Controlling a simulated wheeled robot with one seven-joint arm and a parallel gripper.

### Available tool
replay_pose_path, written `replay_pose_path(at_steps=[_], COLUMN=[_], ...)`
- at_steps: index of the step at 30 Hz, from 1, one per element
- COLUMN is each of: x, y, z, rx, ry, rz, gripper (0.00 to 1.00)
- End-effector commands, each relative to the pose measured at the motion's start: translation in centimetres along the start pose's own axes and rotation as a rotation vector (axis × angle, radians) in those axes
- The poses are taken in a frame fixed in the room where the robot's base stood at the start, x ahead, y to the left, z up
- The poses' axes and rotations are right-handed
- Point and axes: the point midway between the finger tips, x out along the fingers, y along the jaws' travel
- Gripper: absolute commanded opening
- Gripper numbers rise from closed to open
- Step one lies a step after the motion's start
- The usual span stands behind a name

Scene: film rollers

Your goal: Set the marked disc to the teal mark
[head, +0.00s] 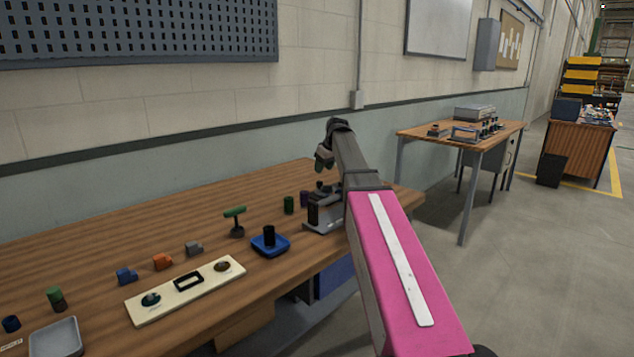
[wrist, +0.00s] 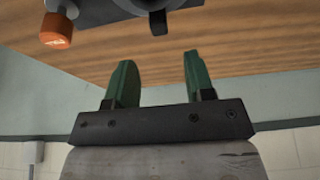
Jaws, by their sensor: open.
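My gripper (head: 324,158) is raised over the back of the workbench. In the wrist view its two green fingers (wrist: 160,80) are apart with nothing between them. A grey and black device (head: 324,214) stands on the bench below it, partly behind my arm. In the wrist view a dark rounded part (wrist: 160,8) with a black tab (wrist: 158,22) is cut off by the top edge, beyond the fingertips. An orange-ended piece (wrist: 56,30) is to its left. I cannot make out the marked disc or the teal mark for sure.
A cream panel (head: 205,286) with two round dark pieces lies at the bench front. Around it are a blue tray (head: 284,246) holding a black cylinder, a green-topped stand (head: 236,222), small coloured blocks and a grey tray (head: 56,338). The bench's back left is clear.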

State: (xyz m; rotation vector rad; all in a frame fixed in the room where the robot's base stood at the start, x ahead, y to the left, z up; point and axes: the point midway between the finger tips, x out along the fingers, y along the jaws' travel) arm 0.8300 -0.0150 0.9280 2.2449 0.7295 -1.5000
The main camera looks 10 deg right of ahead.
Motion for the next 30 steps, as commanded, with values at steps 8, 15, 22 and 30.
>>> replay_pose_path(at_steps=[8, 15, 22, 30], x=[5.0, 7.3, 7.8, 7.8], y=[0.0, 0.0, 0.0, 0.0], z=[-0.1, 0.0, 0.0, 0.0], rx=[-0.001, 0.0, 0.0, 0.0], ry=[-0.001, 0.0, 0.0, 0.0], rz=[-0.001, 0.0, 0.0, 0.0], gripper=[0.49, 0.49, 0.49, 0.07])
